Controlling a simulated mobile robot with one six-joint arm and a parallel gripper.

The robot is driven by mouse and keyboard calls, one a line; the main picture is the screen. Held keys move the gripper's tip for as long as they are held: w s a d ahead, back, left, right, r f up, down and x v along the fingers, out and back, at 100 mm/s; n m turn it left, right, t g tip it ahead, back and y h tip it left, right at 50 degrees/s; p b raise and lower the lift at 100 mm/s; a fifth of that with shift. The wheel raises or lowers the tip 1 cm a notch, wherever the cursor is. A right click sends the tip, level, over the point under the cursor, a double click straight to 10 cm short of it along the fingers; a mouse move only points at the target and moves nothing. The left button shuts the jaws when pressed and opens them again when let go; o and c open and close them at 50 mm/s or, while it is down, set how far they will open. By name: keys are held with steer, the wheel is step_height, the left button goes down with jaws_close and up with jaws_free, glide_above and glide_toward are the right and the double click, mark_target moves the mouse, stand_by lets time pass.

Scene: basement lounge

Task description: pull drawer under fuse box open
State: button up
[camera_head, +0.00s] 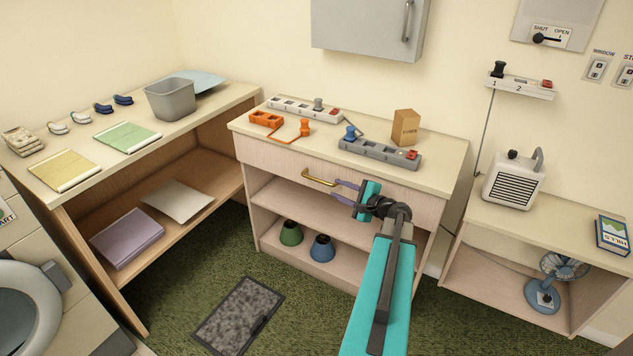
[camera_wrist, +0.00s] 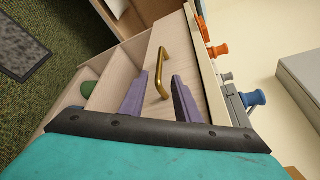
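The drawer (camera_head: 393,196) is a pale wood front under the top of the middle cabinet, below the grey fuse box (camera_head: 370,25). It looks closed. Its curved brass handle (camera_head: 319,178) also shows in the wrist view (camera_wrist: 160,72). My gripper (camera_head: 336,188) has two purple fingers and is at the right end of the handle in the head view. In the wrist view my gripper (camera_wrist: 160,80) is open, with the near part of the handle seen between the fingertips. I cannot tell whether the fingers touch it.
The cabinet top (camera_head: 450,155) holds grey socket strips, orange and blue plugs and a small tan box (camera_head: 405,127). Below the drawer, an open shelf (camera_head: 290,203) stands above a green and a blue cup. A dark mat (camera_head: 240,315) lies on the green carpet in front.

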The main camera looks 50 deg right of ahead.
mark_target(321, 182)
steer(key=p+x, duration=0.1)
steer(key=x, duration=1.1)
steer(key=shift+a+f+p, duration=0.1)
steer(key=shift+f+p, duration=0.05)
steer(key=shift+p, duration=0.25)
